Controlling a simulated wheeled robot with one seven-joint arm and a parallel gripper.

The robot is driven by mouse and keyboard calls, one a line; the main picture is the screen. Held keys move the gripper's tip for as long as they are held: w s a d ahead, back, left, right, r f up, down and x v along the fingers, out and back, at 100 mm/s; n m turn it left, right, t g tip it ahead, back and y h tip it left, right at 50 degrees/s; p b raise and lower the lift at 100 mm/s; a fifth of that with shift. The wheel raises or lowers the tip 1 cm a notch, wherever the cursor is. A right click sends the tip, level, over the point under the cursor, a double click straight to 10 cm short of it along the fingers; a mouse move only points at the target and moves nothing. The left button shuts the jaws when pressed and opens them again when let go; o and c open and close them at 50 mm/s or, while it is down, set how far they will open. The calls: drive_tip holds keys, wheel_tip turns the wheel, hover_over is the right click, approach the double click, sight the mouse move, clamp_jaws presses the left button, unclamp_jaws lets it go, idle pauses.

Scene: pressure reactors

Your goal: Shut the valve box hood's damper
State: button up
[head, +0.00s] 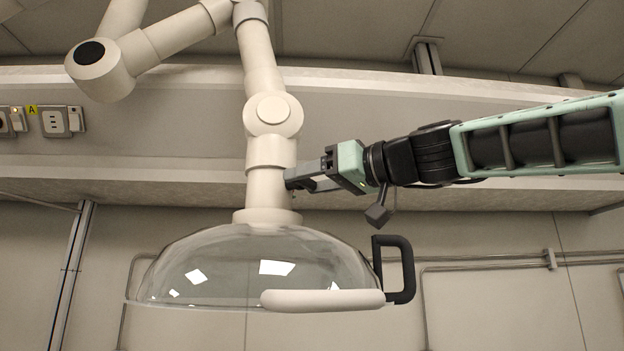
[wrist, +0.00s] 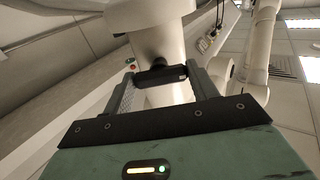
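The valve box hood is a clear dome (head: 215,262) hanging from a cream jointed duct (head: 267,190) in the head view. My gripper (head: 291,182) is at the right side of the duct, just above the dome's collar. In the wrist view, my gripper (wrist: 160,80) has its fingers wide apart. A dark damper lever (wrist: 160,75) on the cream duct lies across the gap between the fingertips. I cannot tell whether the fingers touch its ends. Small red and green marks (wrist: 130,65) show beside the left fingertip. In the head view the lever is mostly hidden by the gripper.
A black handle (head: 405,268) stands at the dome's right edge, below my gripper. A pale ledge (head: 400,105) runs along the wall behind, with sockets (head: 57,121) at the left. The space left of the duct is free.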

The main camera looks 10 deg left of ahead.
drive_tip(key=shift+m, duration=0.4)
drive_tip(key=m+b, duration=0.1)
drive_tip(key=m, duration=0.2)
drive_tip(key=shift+m, duration=0.3)
drive_tip(key=m, duration=0.4)
drive_tip(key=shift+m, duration=0.3)
drive_tip(key=m, duration=0.5)
drive_tip(key=shift+m+p, duration=0.55)
drive_tip(key=shift+m, duration=1.65)
drive_tip(key=o, duration=1)
drive_tip(key=shift+d, duration=0.1)
